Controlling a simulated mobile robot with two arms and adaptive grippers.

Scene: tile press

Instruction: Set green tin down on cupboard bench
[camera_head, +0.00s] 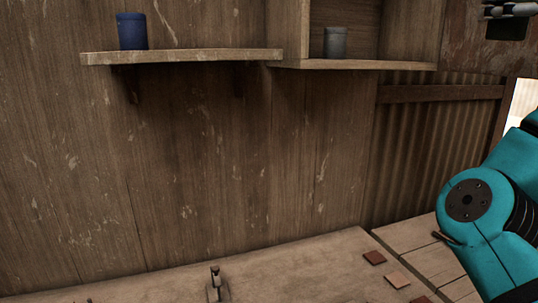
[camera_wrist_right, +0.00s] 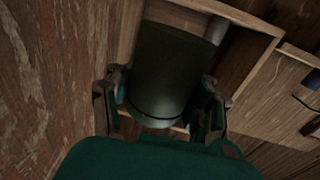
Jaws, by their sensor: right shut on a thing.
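The dark green tin (camera_wrist_right: 168,75) is held between the two fingers of my right gripper (camera_wrist_right: 163,98) in the right wrist view. The gripper is shut on its sides. An open wooden cupboard (camera_head: 375,66) on the wall holds a grey tin (camera_head: 336,42). In the wrist view, the grey tin (camera_wrist_right: 216,30) shows partly behind the green one, in front of the cupboard interior. In the head view, part of a dark gripper (camera_head: 508,10) shows at the top right edge. A wooden bench top (camera_head: 300,262) lies along the bottom. My left gripper is not in view.
A wall shelf (camera_head: 190,56) left of the cupboard carries a blue tin (camera_head: 131,31). Several brown tiles (camera_head: 374,257) lie on the bench's right part. A small lever-like device (camera_head: 215,284) stands at the bottom. The cupboard floor right of the grey tin looks clear.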

